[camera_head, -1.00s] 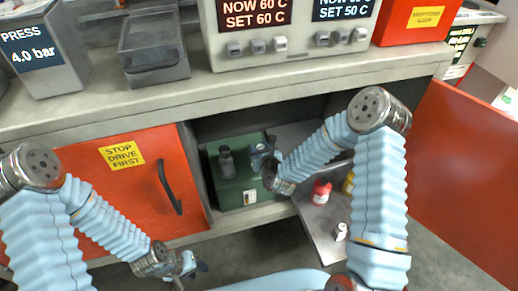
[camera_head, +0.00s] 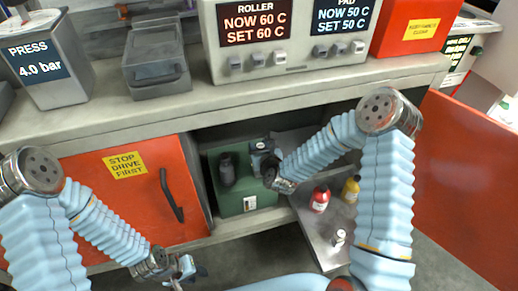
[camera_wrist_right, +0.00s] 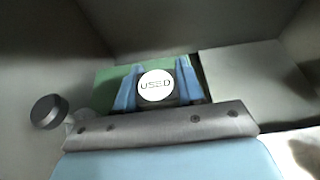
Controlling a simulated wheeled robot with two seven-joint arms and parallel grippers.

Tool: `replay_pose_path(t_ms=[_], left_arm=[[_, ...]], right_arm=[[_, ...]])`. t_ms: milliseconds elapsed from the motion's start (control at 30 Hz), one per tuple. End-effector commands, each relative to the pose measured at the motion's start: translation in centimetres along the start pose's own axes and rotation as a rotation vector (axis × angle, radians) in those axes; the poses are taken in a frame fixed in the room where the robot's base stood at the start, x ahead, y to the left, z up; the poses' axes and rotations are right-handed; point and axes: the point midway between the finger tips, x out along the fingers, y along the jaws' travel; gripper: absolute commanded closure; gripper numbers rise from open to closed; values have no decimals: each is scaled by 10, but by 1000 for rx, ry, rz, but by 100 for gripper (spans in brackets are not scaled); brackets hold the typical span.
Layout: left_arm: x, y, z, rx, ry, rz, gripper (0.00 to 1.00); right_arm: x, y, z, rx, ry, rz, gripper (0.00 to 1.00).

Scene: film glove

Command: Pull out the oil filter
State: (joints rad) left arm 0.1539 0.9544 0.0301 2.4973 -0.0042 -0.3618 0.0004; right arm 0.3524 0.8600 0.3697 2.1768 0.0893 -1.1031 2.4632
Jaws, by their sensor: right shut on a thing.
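The oil filter shows in the right wrist view as a round white end marked "USED" (camera_wrist_right: 155,85). My right gripper (camera_wrist_right: 156,88) has its two blue fingers on either side of it and is shut on it. In the head view my right gripper (camera_head: 262,157) is inside the open cabinet, at the right part of the green unit (camera_head: 234,201); the filter is mostly hidden there by the gripper. A dark cylinder (camera_head: 227,170) stands on the green unit to the left of it. My left gripper (camera_head: 184,270) is open and empty, low in front of the red door.
A pull-out tray (camera_head: 312,238) holds a red bottle (camera_head: 320,198), a yellow bottle (camera_head: 350,188) and a small white-topped item (camera_head: 339,237). The left red door (camera_head: 125,205) is closed; the right red door (camera_head: 468,180) stands open. The counter (camera_head: 230,100) is above.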

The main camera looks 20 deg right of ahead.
Motion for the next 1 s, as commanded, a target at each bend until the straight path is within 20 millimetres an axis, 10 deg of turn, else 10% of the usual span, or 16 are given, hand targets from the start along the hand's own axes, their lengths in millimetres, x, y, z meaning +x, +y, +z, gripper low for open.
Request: replay_pose_path(t_ms=[1000], left_arm=[[0, 0, 0, 0, 0, 0, 63]], right_arm=[[-11, 0, 29, 0, 1, 0, 94]])
